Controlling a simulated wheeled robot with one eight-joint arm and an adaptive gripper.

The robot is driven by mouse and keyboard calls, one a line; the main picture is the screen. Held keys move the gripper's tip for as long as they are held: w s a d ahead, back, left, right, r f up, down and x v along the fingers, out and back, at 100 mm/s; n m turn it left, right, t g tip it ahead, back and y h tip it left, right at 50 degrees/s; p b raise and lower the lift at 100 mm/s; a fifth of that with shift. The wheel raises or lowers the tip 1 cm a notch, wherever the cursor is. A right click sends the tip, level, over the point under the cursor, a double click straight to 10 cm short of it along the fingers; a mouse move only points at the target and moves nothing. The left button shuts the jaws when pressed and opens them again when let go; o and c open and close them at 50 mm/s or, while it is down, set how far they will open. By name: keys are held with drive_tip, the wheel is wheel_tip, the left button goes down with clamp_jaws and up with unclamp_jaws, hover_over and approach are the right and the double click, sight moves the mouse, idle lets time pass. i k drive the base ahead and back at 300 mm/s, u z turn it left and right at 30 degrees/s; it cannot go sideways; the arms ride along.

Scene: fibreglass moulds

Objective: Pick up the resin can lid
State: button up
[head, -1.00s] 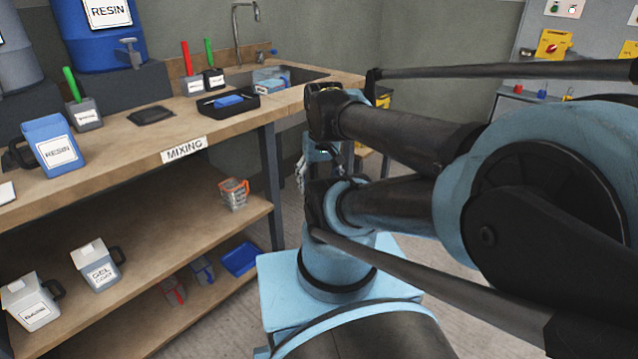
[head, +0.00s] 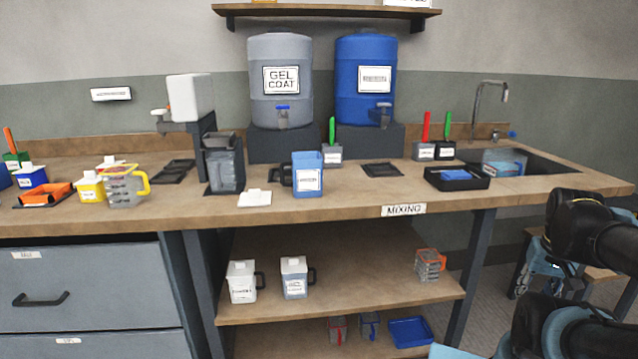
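A flat white lid (head: 254,198) with a small raised knob lies on the bench top in the head view, near the front edge. It lies just left of the blue resin can (head: 307,178), which stands upright with a white label and a dark handle on its left. A small gap seems to separate them. My gripper (head: 541,262) seems to show only in small part at the far right, behind my dark arm links. It is well away from the lid, and its fingers cannot be made out.
The wooden bench (head: 345,204) has a free strip along its front. A grey jug (head: 224,168) under a dispenser stands left behind the lid. Large gel coat (head: 281,85) and blue (head: 365,80) drums stand behind. A black tray (head: 457,180) and sink are to the right.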

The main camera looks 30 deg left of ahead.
sight(254, 197)
drive_tip(key=u, duration=1.3)
drive_tip(key=k, duration=1.05)
drive_tip(key=u, duration=0.25)
drive_tip(key=i, duration=1)
drive_tip(key=u, duration=0.05)
